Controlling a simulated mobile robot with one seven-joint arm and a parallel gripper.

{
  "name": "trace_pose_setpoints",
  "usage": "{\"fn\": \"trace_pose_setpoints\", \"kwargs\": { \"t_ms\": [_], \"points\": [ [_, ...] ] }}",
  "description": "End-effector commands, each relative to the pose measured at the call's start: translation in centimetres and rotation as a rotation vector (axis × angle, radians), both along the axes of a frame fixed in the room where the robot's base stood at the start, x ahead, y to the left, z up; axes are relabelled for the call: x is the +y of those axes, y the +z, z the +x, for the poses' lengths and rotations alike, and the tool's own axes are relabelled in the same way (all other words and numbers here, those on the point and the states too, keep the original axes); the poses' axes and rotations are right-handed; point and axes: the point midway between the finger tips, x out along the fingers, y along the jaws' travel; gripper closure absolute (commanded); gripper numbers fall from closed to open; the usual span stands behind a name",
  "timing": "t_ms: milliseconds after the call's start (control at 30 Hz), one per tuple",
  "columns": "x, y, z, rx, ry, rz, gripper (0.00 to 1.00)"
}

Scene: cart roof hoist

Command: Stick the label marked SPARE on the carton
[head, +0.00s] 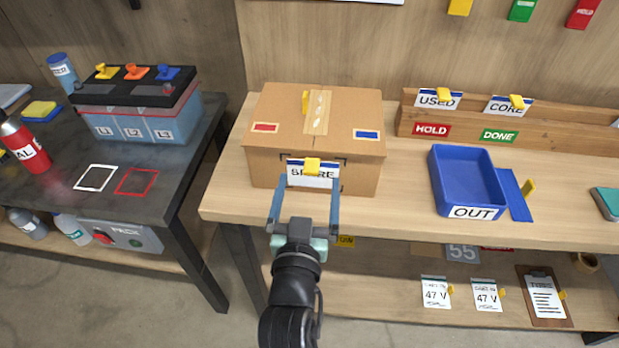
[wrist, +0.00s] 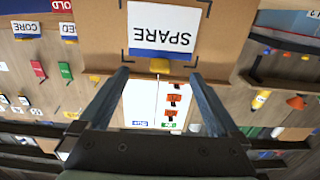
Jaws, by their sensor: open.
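The brown carton (head: 270,110) stands closed on the wooden bench. The white SPARE label (head: 313,178), with a blue stripe and a yellow tab (head: 312,163), is against the carton's front face. In the wrist view the label (wrist: 165,20) appears upside down, lying within black corner marks on the carton (wrist: 228,40). My gripper (head: 308,181) is open in front of the label, one finger to each side.
On the bench right of the carton are a blue OUT tray (head: 465,180) and a wooden rack (head: 440,118) holding the USED (head: 436,100) and CORE (head: 508,107) labels. A dark table (head: 60,180) with a battery (head: 140,105) stands left. A lower shelf (head: 385,285) holds tags and a clipboard.

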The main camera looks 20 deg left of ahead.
Motion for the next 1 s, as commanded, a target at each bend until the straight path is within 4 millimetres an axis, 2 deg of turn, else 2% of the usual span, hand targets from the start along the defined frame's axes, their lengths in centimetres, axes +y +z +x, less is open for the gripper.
{"fn": "trace_pose_setpoints", "kwargs": {
  "t_ms": [433,867,1000],
  "points": [
    [-0.9,0.0,-3.0,0.002,-0.001,-0.001,0.02],
    [-1.0,0.0,-3.4,0.000,0.000,0.000,0.02],
    [-1.2,-0.1,-4.1,0.002,0.000,-0.001,0.02]
  ]
}}
